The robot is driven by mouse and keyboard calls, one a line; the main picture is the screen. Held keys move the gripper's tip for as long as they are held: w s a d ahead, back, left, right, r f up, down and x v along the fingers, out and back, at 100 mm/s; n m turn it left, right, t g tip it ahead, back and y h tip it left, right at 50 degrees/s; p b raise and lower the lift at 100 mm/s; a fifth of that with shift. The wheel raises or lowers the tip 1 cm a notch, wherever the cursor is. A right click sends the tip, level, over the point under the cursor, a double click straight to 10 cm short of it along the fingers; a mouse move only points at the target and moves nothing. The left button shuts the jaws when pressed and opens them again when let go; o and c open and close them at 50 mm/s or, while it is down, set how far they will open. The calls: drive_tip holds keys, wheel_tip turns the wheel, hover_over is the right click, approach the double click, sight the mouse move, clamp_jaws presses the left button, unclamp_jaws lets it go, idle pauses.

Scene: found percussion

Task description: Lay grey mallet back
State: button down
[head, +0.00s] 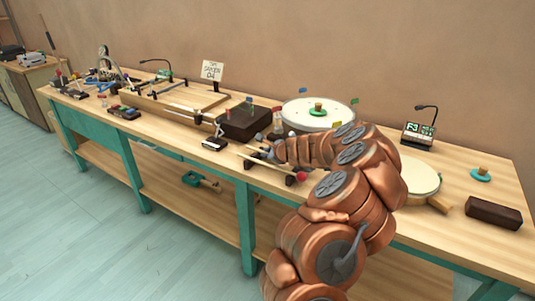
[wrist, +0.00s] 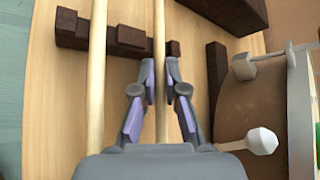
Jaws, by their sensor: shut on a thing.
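My gripper (wrist: 161,68) is shut on the pale, thin handle of a mallet, which I take as the grey mallet (wrist: 160,25). Its head is not clearly seen in the wrist view. The handle runs over the dark notched rest (wrist: 130,38); I cannot tell whether it touches it. A second pale handle (wrist: 97,70) lies across the same rest to the left, apart from my fingers. In the head view my gripper (head: 264,151) is low over the bench, near a mallet with a red head (head: 302,176); the held mallet is mostly hidden there.
A dark box (head: 245,121) and a white-topped drum (head: 318,114) stand behind my gripper. A pale knob on a stem (wrist: 261,141) is close at right in the wrist view. A dark block (head: 493,212) lies at the bench's right. The bench's front edge is near.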

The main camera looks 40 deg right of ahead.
drive_tip(key=c, duration=1.1)
unclamp_jaws()
drive_tip(key=shift+c, duration=0.2)
drive_tip(key=shift+s+r, duration=0.4)
drive_tip(key=shift+s, duration=0.05)
drive_tip(key=v, duration=1)
drive_tip(key=shift+s+a+r, duration=0.1)
drive_tip(key=shift+s, duration=0.3)
